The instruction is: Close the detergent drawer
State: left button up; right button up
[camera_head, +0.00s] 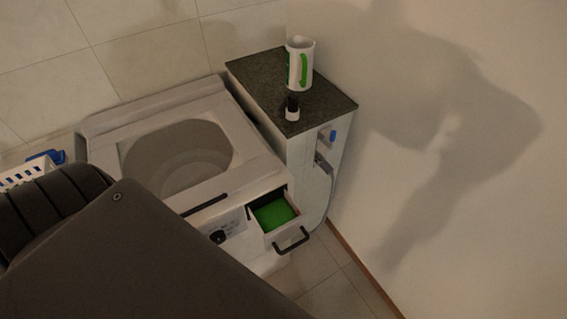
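The detergent drawer (287,232) is pulled out from the upper right of the front of a white washing machine (256,160). Green contents (273,215) show inside the drawer. A dark bar handle (291,242) is on the drawer's front. My dark arm fills the lower left of the head view and covers part of the machine's front. Neither of my grippers shows in this view, and nothing is seen touching the drawer.
A narrow cabinet with a dark stone top (260,72) stands right of the machine. It holds a white and green jug (300,64) and a small dark-capped bottle (292,108). A white basket (25,173) is at left. Tiled floor (345,292) is bare before the right wall.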

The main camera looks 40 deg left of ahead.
aim_at(278, 221)
jog(key=k, duration=0.5)
jog(key=u, duration=0.7)
jog(key=i, duration=0.5)
jog(key=k, duration=1)
jog(key=u, duration=1.65)
jog(key=i, duration=0.95)
jog(key=z, duration=2.1)
